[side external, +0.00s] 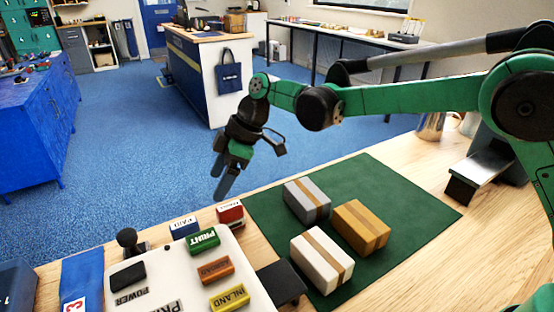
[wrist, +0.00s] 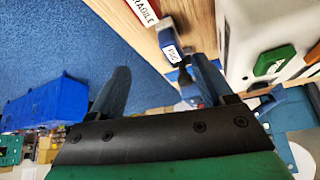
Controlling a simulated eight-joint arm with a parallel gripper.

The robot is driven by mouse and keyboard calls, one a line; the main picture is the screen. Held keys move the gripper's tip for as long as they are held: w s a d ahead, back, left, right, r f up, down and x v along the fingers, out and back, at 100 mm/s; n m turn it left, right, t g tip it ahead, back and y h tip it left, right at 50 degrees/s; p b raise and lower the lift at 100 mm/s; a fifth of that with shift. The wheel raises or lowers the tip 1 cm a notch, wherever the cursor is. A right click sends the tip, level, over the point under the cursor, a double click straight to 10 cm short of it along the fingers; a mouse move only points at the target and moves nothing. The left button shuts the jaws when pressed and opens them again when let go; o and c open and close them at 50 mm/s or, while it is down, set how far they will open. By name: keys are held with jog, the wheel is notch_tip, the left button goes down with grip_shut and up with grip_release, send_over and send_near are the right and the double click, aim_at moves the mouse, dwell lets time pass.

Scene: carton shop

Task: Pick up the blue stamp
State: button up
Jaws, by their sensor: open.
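The blue stamp (side external: 184,228) is a small block with a white label, at the far edge of the wooden table, left of the red stamp (side external: 230,213). In the wrist view the blue stamp (wrist: 170,40) is beyond my fingertips, nearer the right finger, with its white label showing. My gripper (side external: 221,180) hangs in the air above and to the right of the blue stamp in the side view, apart from it. In the wrist view my gripper (wrist: 160,78) has its fingers wide apart with nothing between them.
A black knobbed object (side external: 128,240) stands to the left. Three boxes, including a grey one (side external: 307,201), sit on a green mat (side external: 395,190). Blue floor lies past the table edge.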

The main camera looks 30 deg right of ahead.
aim_at(191, 219)
jog(key=a+f+n, duration=0.1)
jog(key=a+f+n+g, duration=0.1)
jog(key=a+f, duration=0.1)
jog(key=a+f+n, duration=0.1)
jog(key=shift+w+a+f+y, duration=0.2)
jog(key=shift+w+f+y, duration=0.1)
jog(key=shift+y, duration=0.1)
jog(key=shift+x, duration=2.7)
jog(key=shift+s, duration=0.1)
grip_shut()
